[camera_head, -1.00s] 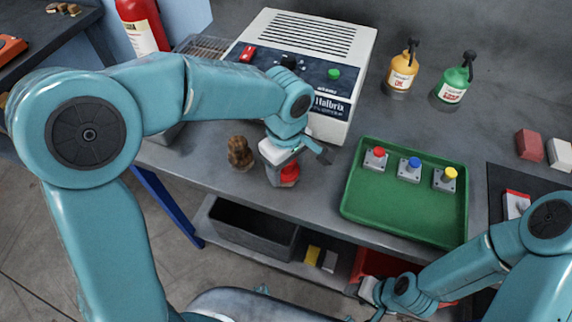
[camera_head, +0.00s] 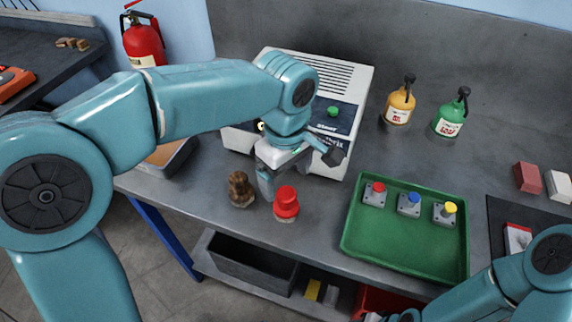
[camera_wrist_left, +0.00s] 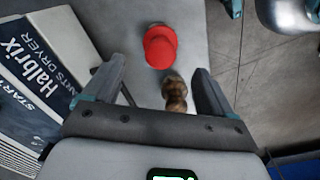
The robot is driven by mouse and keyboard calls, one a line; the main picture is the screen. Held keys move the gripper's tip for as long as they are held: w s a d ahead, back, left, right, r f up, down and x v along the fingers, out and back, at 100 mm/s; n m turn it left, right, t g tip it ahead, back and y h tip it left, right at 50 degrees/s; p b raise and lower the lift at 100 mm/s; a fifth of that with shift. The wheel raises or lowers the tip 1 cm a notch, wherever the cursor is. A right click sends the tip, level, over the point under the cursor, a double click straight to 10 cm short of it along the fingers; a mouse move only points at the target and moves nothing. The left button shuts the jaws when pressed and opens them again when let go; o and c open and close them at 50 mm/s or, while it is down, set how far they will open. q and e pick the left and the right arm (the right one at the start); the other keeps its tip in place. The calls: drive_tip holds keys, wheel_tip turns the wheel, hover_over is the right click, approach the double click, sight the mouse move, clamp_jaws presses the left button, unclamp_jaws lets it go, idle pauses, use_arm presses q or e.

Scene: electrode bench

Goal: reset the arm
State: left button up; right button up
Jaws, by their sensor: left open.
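My left gripper (camera_head: 268,185) is open and empty, pointing down above the bench in front of the white dryer (camera_head: 350,85). A red-capped object (camera_head: 286,203) stands on the bench just right of the gripper, clear of it. A brown, knobbly piece (camera_head: 241,190) stands to the left. In the left wrist view the open fingers (camera_wrist_left: 160,85) frame the brown piece (camera_wrist_left: 175,93), with the red object (camera_wrist_left: 160,47) beyond it. My left arm covers part of the dryer's front. My right arm enters at lower right; its gripper is mostly cut off by the bottom edge.
A green tray (camera_head: 400,258) with red, blue and yellow buttons lies to the right. A yellow bottle (camera_head: 399,104) and a green bottle (camera_head: 450,118) stand behind it. Red (camera_head: 526,177) and white blocks are at far right. A dark bin (camera_head: 250,268) sits on the lower shelf.

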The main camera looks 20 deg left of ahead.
use_arm(q)
drive_tip(key=shift+r, duration=1.3)
drive_tip(key=shift+s, duration=0.1)
